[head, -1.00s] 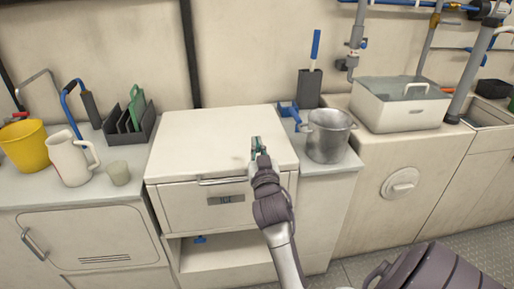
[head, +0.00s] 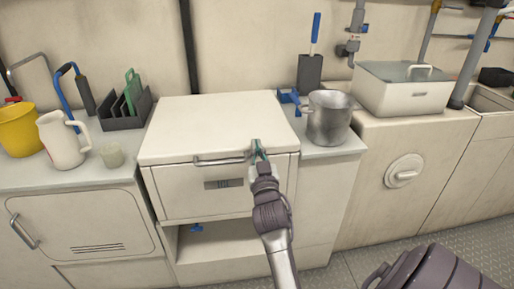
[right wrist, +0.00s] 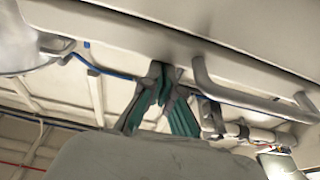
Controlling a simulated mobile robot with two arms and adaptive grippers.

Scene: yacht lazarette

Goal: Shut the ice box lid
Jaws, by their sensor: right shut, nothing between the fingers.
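The ice box lid (head: 215,125) is a flat white slab on top of the white ice box (head: 185,205). It lies about level along the box's front, and no clear gap shows. A metal bar handle (head: 218,161) runs along its front edge, above a small dark label. My right gripper (head: 258,150) is at the lid's front edge, just past the handle's right end, shut and empty. In the right wrist view its green-padded fingers (right wrist: 165,85) converge beside the handle (right wrist: 245,97). I cannot tell whether they touch the lid. My left gripper is out of view.
A metal pot (head: 329,118) stands on the counter right of the ice box. An open shelf lies under the box's front.

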